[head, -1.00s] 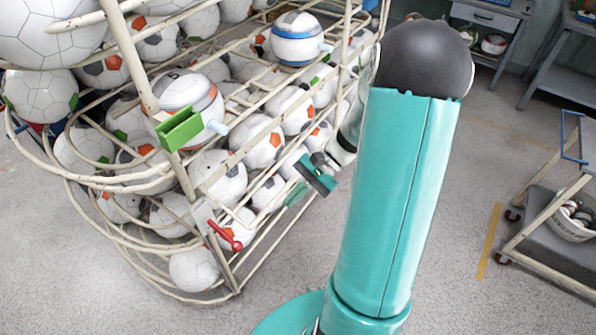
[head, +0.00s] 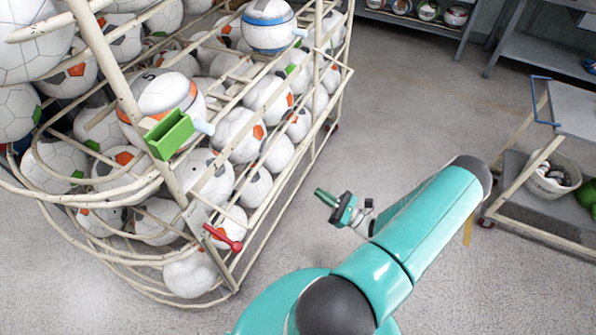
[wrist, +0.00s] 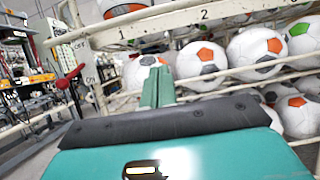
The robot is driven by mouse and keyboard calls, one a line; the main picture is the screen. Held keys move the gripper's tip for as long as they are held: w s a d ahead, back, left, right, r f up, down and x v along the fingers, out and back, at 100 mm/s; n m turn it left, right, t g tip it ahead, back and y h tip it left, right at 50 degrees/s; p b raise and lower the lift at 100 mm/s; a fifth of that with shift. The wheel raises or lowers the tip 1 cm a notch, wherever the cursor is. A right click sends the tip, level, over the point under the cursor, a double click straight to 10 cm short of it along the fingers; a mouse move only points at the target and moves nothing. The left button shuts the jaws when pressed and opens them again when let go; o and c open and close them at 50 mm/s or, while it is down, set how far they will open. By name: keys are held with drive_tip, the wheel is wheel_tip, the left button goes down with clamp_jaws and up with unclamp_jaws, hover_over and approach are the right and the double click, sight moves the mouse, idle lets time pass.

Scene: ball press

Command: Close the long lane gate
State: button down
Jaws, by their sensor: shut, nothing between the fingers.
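The ball rack (head: 243,277), made of cream tubes, holds soccer balls in sloping lanes. A red-handled lever (head: 223,237) sits on a pale plate low on its front post. In the wrist view a red handle (wrist: 68,78) shows at left beside "OFF" and "ON" labels. Rails there carry the numbers 1 and 2. I cannot tell which part is the long lane gate. My gripper (head: 325,197) is shut and empty, above the floor to the right of the rack and apart from it in the picture. Its green fingers (wrist: 158,88) point toward the rack in the wrist view.
A green open box (head: 169,133) is fixed on the front post. A cart (head: 545,150) with a white basket (head: 552,177) stands at right. A shelf (head: 420,18) is at the back. Open floor (head: 410,110) lies between rack and cart.

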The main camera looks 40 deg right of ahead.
drive_tip(key=w+a+r, duration=0.2)
drive_tip(key=w+r, duration=0.6)
drive_tip(key=shift+a, duration=0.35)
idle(0.4)
